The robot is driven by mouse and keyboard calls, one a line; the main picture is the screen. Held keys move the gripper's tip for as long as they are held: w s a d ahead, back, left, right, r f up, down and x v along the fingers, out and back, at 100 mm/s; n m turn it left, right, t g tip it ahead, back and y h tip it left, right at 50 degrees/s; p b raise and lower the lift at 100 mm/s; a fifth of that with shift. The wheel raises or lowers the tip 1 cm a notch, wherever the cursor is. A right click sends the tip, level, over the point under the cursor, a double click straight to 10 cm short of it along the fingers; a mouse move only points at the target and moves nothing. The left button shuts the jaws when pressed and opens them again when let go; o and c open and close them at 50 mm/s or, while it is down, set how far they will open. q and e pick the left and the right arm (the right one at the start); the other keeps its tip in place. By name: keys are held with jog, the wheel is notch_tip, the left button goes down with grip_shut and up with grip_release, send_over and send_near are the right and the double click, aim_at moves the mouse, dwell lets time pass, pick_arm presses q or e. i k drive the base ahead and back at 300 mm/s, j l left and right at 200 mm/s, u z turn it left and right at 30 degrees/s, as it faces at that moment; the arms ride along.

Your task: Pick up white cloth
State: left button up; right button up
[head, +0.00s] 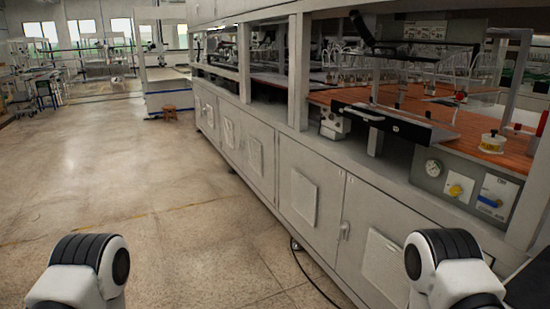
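I cannot make out a white cloth anywhere in the head view. Only rounded white and black links of my two arms show, at the bottom left and bottom right edges. Neither gripper is in the picture, so what they hold is hidden.
A long grey cabinet machine (310,192) runs along the right, with an orange-brown work surface (440,115) on it. The floor (110,185) on the left is clear.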

aim_at(360, 105)
jog(key=i+j, duration=0.15)
jog(key=i, duration=0.75)
jog(key=i+j+u, duration=0.1)
jog(key=i, duration=0.85)
jog(key=j, duration=0.1)
